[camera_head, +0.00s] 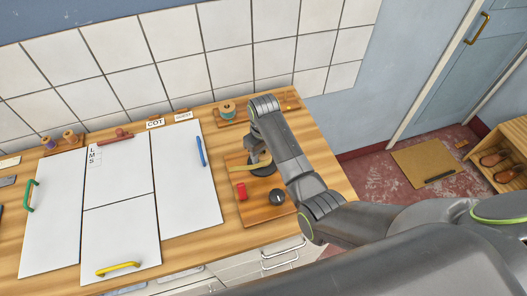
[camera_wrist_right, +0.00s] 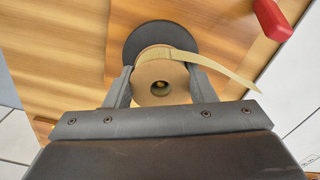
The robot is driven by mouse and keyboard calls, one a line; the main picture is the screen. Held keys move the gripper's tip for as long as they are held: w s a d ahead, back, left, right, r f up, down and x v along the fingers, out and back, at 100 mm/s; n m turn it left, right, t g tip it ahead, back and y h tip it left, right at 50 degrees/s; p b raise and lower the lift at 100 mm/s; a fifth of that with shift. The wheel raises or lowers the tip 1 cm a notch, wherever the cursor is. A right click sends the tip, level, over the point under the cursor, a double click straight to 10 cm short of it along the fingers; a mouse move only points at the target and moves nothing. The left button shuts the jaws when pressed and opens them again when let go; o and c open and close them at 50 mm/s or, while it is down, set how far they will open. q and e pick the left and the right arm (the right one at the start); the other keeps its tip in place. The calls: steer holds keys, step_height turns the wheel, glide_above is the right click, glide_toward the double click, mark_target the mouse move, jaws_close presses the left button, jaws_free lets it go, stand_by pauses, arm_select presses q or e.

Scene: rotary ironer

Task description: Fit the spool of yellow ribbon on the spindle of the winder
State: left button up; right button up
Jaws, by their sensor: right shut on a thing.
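My right gripper (camera_head: 258,158) reaches down over the winder's wooden board (camera_head: 237,163). In the right wrist view its two fingers (camera_wrist_right: 160,88) are shut on the sides of the spool of yellow ribbon (camera_wrist_right: 152,67). The spool's pale end faces the camera, and a yellow ribbon tail (camera_wrist_right: 225,70) trails off to the right. The winder's dark disc (camera_wrist_right: 133,37) lies behind the spool, and a small brass-coloured tip (camera_wrist_right: 161,86) shows in the spool's hole. I cannot tell how far down the spool sits. My left gripper is not in view.
The board carries a red handle (camera_head: 241,192) and a black knob (camera_head: 277,197). Behind stands a rack with a teal-topped spool (camera_head: 228,107). White panels (camera_head: 185,190) with coloured handles cover the worktop to the left. A tiled wall (camera_head: 180,50) closes the back.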

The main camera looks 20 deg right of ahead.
mark_target(263, 154)
steer(key=o, duration=1)
steer(key=shift+o, duration=0.6)
steer(key=o, duration=0.5)
steer(key=shift+c, duration=0.2)
steer(key=shift+r+p, duration=0.6)
steer(key=shift+r, duration=4)
